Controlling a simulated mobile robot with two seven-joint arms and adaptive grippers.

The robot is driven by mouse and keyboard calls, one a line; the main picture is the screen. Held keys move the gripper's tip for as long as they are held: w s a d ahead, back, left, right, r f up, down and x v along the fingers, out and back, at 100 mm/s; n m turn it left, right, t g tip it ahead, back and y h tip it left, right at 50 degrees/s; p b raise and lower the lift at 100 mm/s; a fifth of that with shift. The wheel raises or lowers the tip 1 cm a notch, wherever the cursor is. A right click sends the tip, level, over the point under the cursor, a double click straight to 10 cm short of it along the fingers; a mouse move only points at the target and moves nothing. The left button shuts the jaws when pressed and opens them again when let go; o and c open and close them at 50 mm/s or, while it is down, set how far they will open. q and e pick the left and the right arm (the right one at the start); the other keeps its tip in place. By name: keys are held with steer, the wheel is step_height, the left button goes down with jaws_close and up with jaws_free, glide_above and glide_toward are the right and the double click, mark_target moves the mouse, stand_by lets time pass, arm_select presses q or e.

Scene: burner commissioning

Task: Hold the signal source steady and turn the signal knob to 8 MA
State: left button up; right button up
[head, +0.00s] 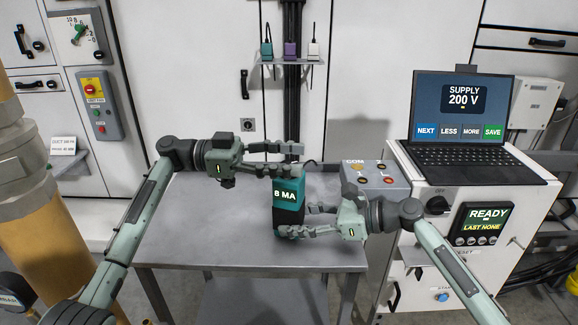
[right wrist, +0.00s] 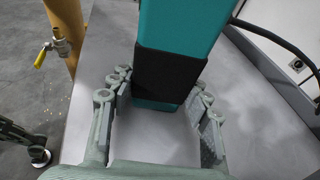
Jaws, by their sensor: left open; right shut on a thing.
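The signal source (head: 288,195) is a teal block with a black lower band, standing upright over the grey table; its face reads 8 MA. It also shows in the right wrist view (right wrist: 172,70), with a dark cable beside it. My right gripper (head: 293,221) is shut on its black lower part from the right, with fingers on both sides. My left gripper (head: 300,160) is open at the top of the source, its fingers reaching across from the left. The signal knob cannot be made out; the left fingers cover the top of the source.
The grey table (head: 200,225) is clear on its left side. A grey box with coloured sockets (head: 378,176) stands close behind my right gripper. A laptop (head: 460,115) reading SUPPLY 200 V sits on the white cabinet at right, above a READY panel (head: 484,225).

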arm_select(q)
step_height(320, 180, up, 8)
steer(key=shift+r, duration=0.1)
stand_by(0.4)
arm_select(e)
steer(key=o, duration=0.9)
steer(key=shift+o, duration=0.2)
